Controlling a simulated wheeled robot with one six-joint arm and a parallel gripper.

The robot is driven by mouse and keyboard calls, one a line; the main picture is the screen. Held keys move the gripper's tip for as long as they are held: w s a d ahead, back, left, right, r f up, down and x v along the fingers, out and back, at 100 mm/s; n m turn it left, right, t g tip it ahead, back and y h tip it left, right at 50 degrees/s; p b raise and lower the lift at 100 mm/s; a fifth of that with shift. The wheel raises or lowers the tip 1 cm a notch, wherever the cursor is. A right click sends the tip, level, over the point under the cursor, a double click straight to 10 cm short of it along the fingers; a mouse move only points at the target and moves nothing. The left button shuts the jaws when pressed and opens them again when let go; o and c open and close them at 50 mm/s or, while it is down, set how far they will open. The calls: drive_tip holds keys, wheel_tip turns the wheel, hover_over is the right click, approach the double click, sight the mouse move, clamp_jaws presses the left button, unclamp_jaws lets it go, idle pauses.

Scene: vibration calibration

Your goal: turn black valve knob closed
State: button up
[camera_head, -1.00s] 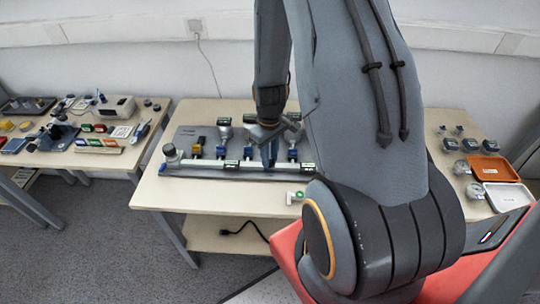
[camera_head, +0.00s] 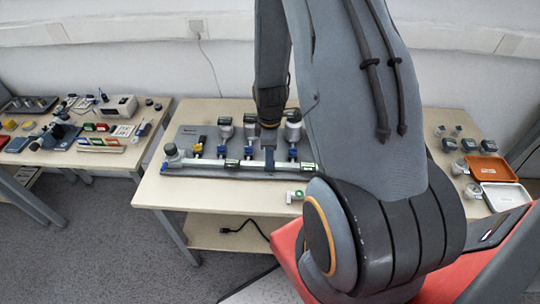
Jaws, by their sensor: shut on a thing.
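My gripper (camera_head: 269,150) points down at the manifold on the middle table, between two upright gauge-like parts. It is shut at the row of small valves, and its jaws look edge-on from here. The black valve knob in its grip is hidden by the jaws, so I cannot see its angle. The manifold (camera_head: 205,169) is a pale pipe on a grey base plate, with small blue and dark fittings along it. A dark round cap (camera_head: 170,149) stands at its left end.
Upright grey cylindrical parts (camera_head: 225,128) and (camera_head: 293,124) stand close on both sides of my gripper. A small green and white part (camera_head: 295,196) lies at the table's front edge. Orange (camera_head: 490,169) and white (camera_head: 508,196) trays lie at right. My arm hides the middle right.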

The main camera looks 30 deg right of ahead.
idle(0.3)
drive_tip(key=o, duration=1)
drive_tip(key=shift+o, duration=0.2)
drive_tip(key=shift+r+b, duration=0.95)
drive_tip(key=shift+r, duration=2.95)
drive_tip(key=shift+d, duration=0.1)
